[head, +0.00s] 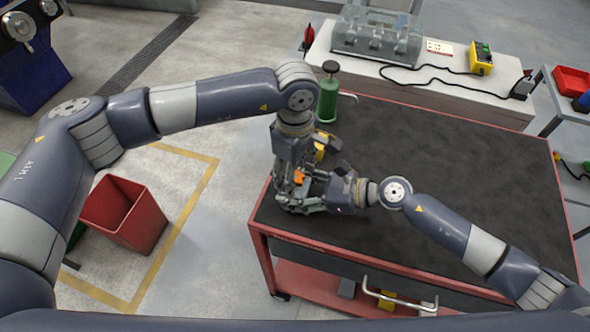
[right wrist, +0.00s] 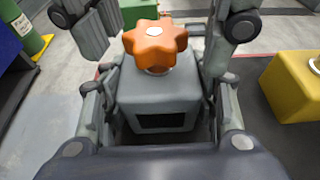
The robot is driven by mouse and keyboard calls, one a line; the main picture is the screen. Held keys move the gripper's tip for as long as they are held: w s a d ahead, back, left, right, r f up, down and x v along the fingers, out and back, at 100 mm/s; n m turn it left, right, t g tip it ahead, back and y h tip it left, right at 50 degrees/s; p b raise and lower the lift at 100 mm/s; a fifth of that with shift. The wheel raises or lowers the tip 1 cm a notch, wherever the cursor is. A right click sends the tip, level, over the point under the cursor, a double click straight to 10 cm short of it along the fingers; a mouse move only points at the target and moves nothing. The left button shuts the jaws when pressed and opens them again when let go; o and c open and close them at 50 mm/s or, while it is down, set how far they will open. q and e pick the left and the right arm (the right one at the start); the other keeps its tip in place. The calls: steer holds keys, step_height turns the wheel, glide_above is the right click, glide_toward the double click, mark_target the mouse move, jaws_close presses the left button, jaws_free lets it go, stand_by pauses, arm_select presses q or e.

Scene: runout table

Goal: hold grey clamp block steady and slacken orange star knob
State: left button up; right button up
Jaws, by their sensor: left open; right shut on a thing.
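The grey clamp block (right wrist: 158,95) stands upright between the two fingers of my right gripper (right wrist: 160,100), which is shut on it. The orange star knob (right wrist: 156,44) sits on a short stem on top of the block. In the head view the knob (head: 299,177) shows as a small orange patch, and the grippers largely hide the block. My left gripper (head: 298,168) is open above the block and points down. In the right wrist view, dark fingers, apparently its own, stand left and right of the knob with gaps to it.
The dark worktop (head: 440,160) with red edges is mostly clear to the right. A green bottle (head: 328,100) stands behind my left gripper. A yellow block (right wrist: 294,85) is close by on the right. A red bin (head: 125,215) is on the floor at left.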

arm_select(q)
steer(key=c, duration=1.1)
arm_select(e)
steer(key=shift+f, duration=0.1)
arm_select(q)
steer(key=shift+o, duration=0.2)
